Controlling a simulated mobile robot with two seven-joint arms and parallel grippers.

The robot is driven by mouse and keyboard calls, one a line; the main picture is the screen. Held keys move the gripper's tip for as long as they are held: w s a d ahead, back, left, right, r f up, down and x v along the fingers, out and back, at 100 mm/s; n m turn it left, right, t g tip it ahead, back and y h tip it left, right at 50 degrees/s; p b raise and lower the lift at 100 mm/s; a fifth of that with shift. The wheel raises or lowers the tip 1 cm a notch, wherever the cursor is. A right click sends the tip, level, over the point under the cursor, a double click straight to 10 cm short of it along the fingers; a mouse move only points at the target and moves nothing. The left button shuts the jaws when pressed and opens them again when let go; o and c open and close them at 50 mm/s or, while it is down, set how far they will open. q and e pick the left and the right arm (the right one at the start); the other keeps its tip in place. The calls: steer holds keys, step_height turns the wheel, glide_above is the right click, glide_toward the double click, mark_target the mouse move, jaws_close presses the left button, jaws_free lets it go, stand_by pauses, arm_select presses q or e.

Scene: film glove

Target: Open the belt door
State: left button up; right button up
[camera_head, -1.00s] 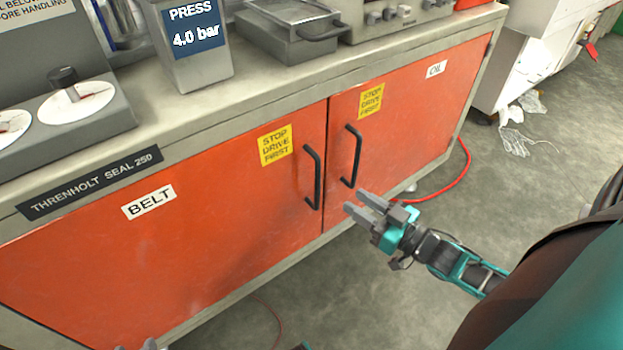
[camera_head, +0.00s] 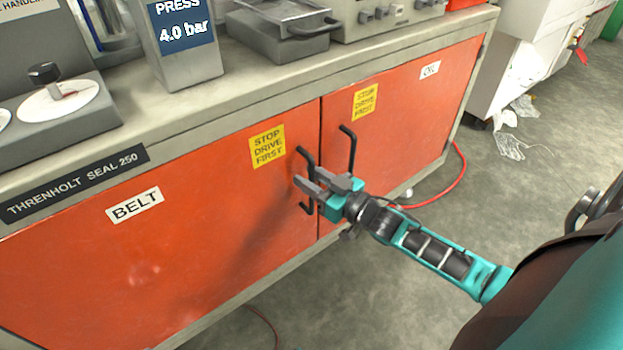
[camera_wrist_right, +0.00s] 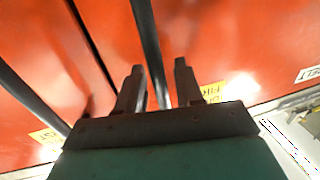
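The orange belt door (camera_head: 190,235) with its white BELT label (camera_head: 135,204) is shut, flush with the cabinet front. Its black upright bar handle (camera_head: 305,155) is at the door's right edge, partly hidden behind my right gripper (camera_head: 310,178). In the right wrist view the belt door's handle (camera_wrist_right: 149,40) runs between the two fingers of my right gripper (camera_wrist_right: 158,78). The fingers are open, with gaps showing beside the bar. My left gripper is not in view.
The oil door (camera_head: 400,125) beside it is shut, with its own black handle (camera_head: 349,150) close to my right gripper. A press unit (camera_head: 182,45) and a dial box (camera_head: 58,108) stand on the worktop. A red hose (camera_head: 455,182) lies on the floor.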

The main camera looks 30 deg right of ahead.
jaws_close()
steer(key=shift+s, duration=0.2)
stand_by(0.4)
